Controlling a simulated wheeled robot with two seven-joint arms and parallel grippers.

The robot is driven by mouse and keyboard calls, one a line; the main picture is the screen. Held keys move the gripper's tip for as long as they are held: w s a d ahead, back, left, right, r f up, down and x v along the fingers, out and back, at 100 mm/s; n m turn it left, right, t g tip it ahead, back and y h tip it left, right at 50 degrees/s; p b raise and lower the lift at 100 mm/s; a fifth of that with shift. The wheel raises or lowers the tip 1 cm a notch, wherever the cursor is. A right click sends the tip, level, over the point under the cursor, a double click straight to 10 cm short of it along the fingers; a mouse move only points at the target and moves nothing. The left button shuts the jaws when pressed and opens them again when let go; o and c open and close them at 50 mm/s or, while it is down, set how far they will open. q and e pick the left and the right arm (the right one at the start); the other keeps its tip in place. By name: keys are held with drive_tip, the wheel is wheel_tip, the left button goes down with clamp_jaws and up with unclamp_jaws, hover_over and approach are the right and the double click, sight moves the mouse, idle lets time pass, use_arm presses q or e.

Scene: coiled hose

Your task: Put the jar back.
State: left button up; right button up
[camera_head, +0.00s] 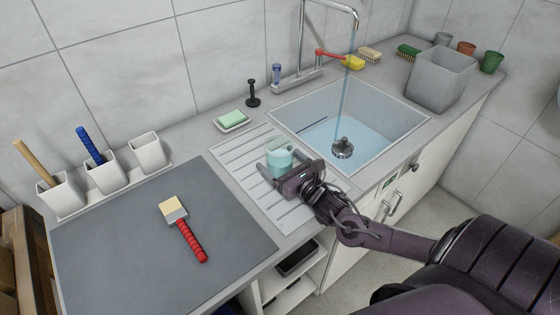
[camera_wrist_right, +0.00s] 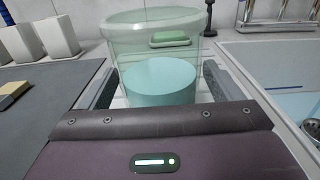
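The jar (camera_head: 279,158) is a clear glass vessel with pale turquoise liquid in it. It stands upright on the ribbed drainboard left of the sink. In the right wrist view the jar (camera_wrist_right: 160,78) is straight ahead, with its wide rim near the top. My right gripper (camera_head: 284,168) is low at the drainboard, its two fingers spread on either side of the jar. In the wrist view the right gripper (camera_wrist_right: 160,92) shows slim gaps between fingers and glass, so it looks open around the jar. My left gripper is not in view.
A soap dish (camera_head: 232,121) and a black stand (camera_head: 253,94) are behind the drainboard. The sink (camera_head: 395,150) holds water under a running tap. A grey mat (camera_head: 120,250) bears a red-handled brush (camera_head: 184,230). White cups (camera_head: 147,152) line the wall; a grey bin (camera_head: 440,76) stands far right.

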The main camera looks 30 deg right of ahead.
drive_tip(key=shift+r, duration=0.15)
drive_tip(key=shift+s, duration=0.2)
drive_tip(key=s, duration=0.7)
drive_tip(key=s+d, duration=0.1)
drive_tip(key=s, duration=0.3)
drive_tip(key=shift+s, duration=0.3)
